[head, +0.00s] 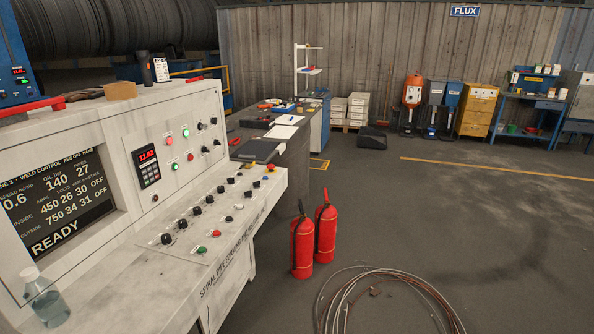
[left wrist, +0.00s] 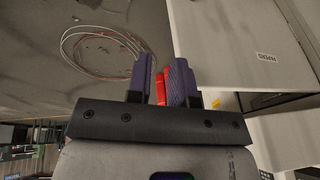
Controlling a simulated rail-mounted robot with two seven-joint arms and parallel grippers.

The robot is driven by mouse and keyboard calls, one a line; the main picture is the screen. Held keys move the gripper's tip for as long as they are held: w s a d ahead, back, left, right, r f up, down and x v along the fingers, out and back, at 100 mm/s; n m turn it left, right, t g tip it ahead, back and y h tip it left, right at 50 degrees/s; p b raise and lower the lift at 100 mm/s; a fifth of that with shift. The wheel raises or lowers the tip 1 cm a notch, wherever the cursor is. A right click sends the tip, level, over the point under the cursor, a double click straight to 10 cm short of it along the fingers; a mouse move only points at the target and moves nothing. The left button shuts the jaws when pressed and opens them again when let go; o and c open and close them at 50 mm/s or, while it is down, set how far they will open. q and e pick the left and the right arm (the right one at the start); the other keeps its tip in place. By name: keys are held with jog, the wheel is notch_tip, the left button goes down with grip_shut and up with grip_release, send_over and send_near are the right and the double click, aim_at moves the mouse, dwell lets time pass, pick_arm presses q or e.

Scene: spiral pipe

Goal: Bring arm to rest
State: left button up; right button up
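My left gripper (left wrist: 163,77) shows in the left wrist view, with its two dark purple-grey finger pads apart. Red surfaces (left wrist: 160,88) show in the gap between the fingers. They look like the fire extinguishers on the floor beyond, and I see no object clearly held. Neither arm shows in the head view, and my right gripper is in no frame.
The white control console (head: 135,180) fills the left of the head view, with a clear bottle (head: 47,300) on its ledge. Two red fire extinguishers (head: 302,245) and a cable coil (head: 385,300) are on the floor. Open floor lies to the right.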

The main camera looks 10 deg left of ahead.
pick_arm(q)
notch_tip(320, 180, up, 46)
jog(key=d+n+p, duration=0.1)
jog(key=d+p, duration=0.1)
jog(key=p, duration=4.1)
jog(key=shift+s+d+n+h, duration=0.25)
jog(key=shift+n+h, duration=0.05)
jog(key=shift+h, duration=0.1)
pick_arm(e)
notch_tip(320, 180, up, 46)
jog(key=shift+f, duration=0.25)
